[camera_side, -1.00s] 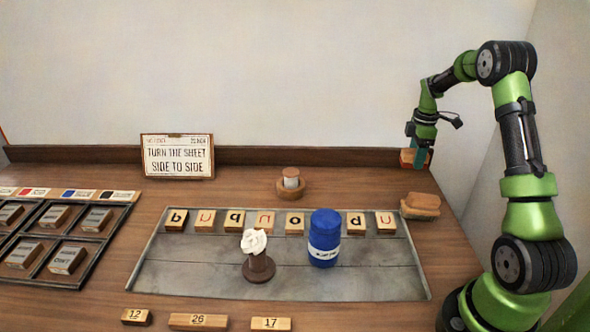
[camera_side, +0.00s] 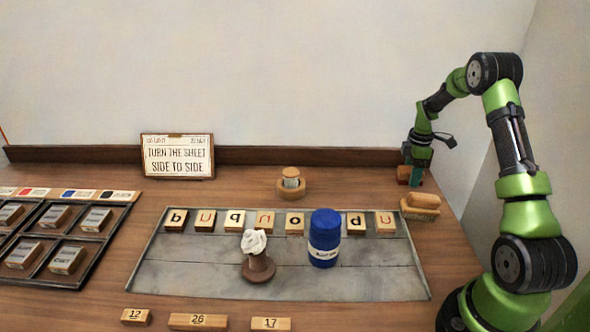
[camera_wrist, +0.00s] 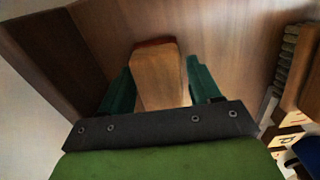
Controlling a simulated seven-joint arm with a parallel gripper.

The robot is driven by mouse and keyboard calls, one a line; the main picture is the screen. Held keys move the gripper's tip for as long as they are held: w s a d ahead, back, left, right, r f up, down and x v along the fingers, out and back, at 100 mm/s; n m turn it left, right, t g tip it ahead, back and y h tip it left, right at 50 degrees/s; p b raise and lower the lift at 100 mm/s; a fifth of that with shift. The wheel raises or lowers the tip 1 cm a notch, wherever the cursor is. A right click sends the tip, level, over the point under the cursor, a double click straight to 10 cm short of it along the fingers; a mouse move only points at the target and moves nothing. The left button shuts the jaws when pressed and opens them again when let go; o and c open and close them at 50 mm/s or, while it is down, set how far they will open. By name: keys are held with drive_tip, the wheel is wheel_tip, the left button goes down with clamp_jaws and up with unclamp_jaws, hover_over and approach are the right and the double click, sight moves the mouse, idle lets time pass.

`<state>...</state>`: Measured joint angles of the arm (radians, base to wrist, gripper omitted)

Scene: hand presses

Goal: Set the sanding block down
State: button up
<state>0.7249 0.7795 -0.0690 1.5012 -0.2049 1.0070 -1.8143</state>
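The sanding block (camera_wrist: 160,78) is a wooden block with a reddish edge at its far end. In the side view my gripper (camera_side: 411,177) points down at the back right of the table. The block's orange-brown side (camera_side: 403,174) shows beside the fingers, low by the tabletop. I cannot tell whether its underside touches the table.
A wooden brush (camera_side: 421,203) lies just in front of the block. The back ledge (camera_side: 300,156) is close behind.

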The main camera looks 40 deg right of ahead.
drive_tip(key=shift+o, duration=0.9)
wheel_tip(320, 180, up, 17)
drive_tip(key=a+r+m+t, duration=0.25)
drive_tip(key=a+r, duration=0.35)
drive_tip(key=a, duration=0.6)
drive_tip(key=s+a+r+m+t, duration=0.1)
drive_tip(key=s+a+m, duration=0.1)
drive_tip(key=a, duration=0.7)
drive_tip(key=s+a+r+m+t, duration=0.2)
drive_tip(key=s+a+m, duration=0.1)
drive_tip(key=a, duration=0.6)
drive_tip(key=shift+s+a+m+y, duration=0.3)
drive_tip(key=shift+a+m, duration=0.1)
drive_tip(key=shift+m, duration=0.15)
drive_tip(key=shift+o, duration=0.9)
drive_tip(key=s+a+f+m+t+y, duration=0.1)
drive_tip(key=s+a+f+m, duration=0.1)
drive_tip(key=s+a, duration=0.4)
drive_tip(key=shift+a+f+m+t, duration=0.15)
drive_tip(key=shift+a+m+t, duration=0.25)
drive_tip(key=shift+m, duration=0.5)
